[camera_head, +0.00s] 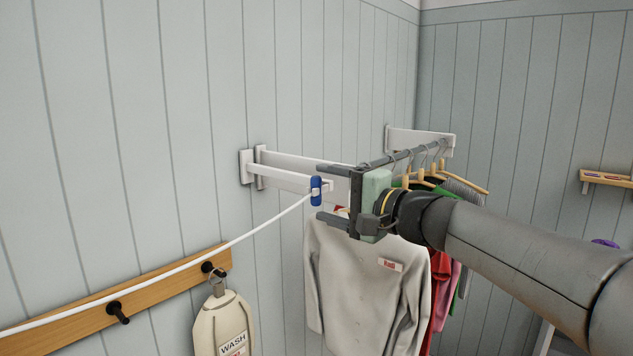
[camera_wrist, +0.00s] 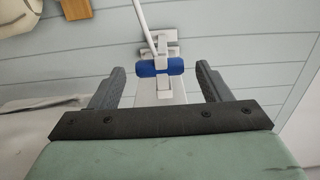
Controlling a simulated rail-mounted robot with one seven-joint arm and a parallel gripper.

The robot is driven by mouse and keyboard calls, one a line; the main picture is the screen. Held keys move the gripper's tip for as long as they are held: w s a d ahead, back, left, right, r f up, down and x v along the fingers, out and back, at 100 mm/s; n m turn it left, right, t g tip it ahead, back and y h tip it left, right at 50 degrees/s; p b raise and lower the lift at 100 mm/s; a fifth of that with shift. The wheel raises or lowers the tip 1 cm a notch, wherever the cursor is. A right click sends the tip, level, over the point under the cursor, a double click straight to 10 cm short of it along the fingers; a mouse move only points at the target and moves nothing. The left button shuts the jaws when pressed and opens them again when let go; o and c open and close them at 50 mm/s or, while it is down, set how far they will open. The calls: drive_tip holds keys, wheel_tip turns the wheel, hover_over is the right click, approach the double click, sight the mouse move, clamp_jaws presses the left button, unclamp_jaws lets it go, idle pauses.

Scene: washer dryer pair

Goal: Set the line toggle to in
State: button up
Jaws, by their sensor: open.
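The line toggle appears to be the small blue cylinder (camera_head: 316,184) on a white fitting, where a white line (camera_head: 240,238) meets a white wall bracket. In the wrist view the blue cylinder (camera_wrist: 161,66) lies crosswise, between and slightly beyond my fingertips. My gripper (camera_head: 322,194) is open and empty, with one finger above and one below the blue cylinder in the head view. In the wrist view my gripper (camera_wrist: 160,76) has a finger on either side, with gaps to the cylinder. No in or out marking is readable.
A rod (camera_head: 405,155) with hangers and clothes, including a white shirt (camera_head: 350,280), hangs close behind and below my gripper. A wooden peg rail (camera_head: 150,291) holds a cream WASH bag (camera_head: 222,318) at lower left. A wooden shelf (camera_head: 607,179) is at right.

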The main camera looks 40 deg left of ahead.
sight(320, 193)
drive_tip(key=shift+w+a+p, duration=0.15)
drive_tip(key=shift+a+p, duration=0.25)
drive_tip(key=shift+a, duration=1.35)
drive_tip(key=c, duration=1.4)
drive_tip(key=shift+d+f, duration=0.1)
